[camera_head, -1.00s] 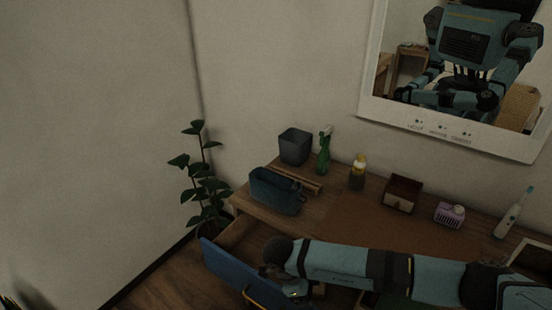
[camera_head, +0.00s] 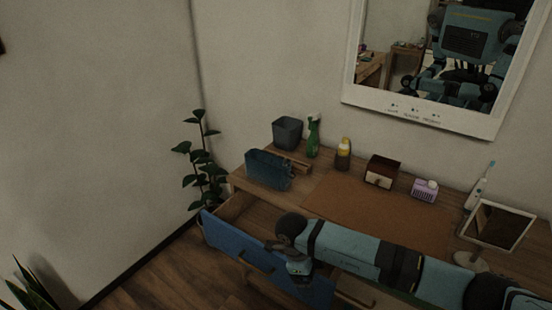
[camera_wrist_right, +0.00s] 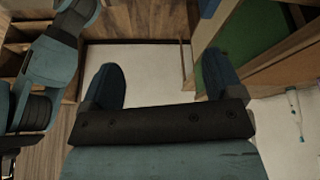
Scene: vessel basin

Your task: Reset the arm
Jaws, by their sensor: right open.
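My right arm (camera_head: 345,250) reaches in from the right, in front of the desk. Its gripper (camera_head: 299,272) points down by the blue drawer front, partly hidden by the wrist. In the right wrist view the two fingers of this gripper (camera_wrist_right: 164,84) are wide apart with nothing between them. The blue-fronted drawer (camera_head: 228,238) stands pulled out at the desk's left end. I cannot tell whether the gripper touches it. My left gripper is in neither view.
The desk top carries a brown mat (camera_head: 370,212), a blue box (camera_head: 267,169), a dark bin (camera_head: 287,133), a green spray bottle (camera_head: 313,138), a wooden box (camera_head: 381,172) and a toothbrush (camera_head: 478,188). A plant (camera_head: 200,165) stands left. A wall mirror (camera_head: 420,108) hangs above.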

